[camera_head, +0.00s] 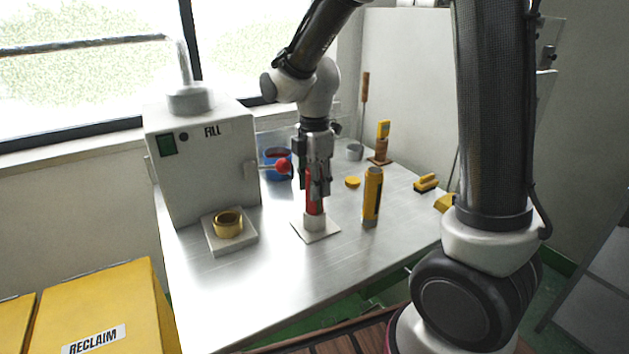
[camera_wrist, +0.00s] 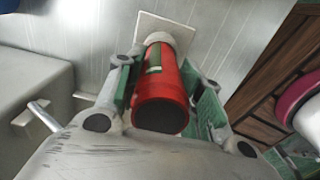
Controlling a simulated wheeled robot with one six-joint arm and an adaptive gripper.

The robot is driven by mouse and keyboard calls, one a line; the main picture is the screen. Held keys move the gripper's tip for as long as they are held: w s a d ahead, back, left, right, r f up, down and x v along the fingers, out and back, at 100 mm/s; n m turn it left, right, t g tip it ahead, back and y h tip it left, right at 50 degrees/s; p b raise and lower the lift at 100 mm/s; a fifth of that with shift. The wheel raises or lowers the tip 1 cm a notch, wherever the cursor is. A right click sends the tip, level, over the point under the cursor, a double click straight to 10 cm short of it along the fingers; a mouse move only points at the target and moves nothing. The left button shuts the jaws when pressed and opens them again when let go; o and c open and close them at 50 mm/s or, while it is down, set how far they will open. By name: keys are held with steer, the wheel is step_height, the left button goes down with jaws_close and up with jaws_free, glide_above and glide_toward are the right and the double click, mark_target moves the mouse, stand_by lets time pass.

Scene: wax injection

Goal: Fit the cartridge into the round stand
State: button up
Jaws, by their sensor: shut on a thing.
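The red cartridge (camera_head: 314,191) stands upright in my gripper (camera_head: 318,190) above the round stand. The round stand is a short white cup (camera_head: 314,222) on a square white base plate (camera_head: 327,236) on the table. The cartridge's lower end meets the cup's top; I cannot tell how deep it sits. In the wrist view the red cartridge (camera_wrist: 163,95) lies between the two green-padded fingers of my gripper (camera_wrist: 163,85), shut on it. The white cup (camera_wrist: 172,38) and its plate (camera_wrist: 152,24) show beyond its far end.
A grey FILL machine (camera_head: 203,160) with a red-knobbed lever (camera_head: 283,165) stands left. A brass ring (camera_head: 229,224) sits before it. A yellow disc (camera_head: 352,182) lies behind. The table's front (camera_head: 250,300) is clear.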

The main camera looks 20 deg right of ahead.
steer(key=shift+f, duration=0.5)
steer(key=o, duration=1.4)
steer(key=shift+c, duration=0.2)
steer(key=shift+r, duration=0.1)
step_height(320, 180, up, 12)
steer(key=shift+f, duration=0.1)
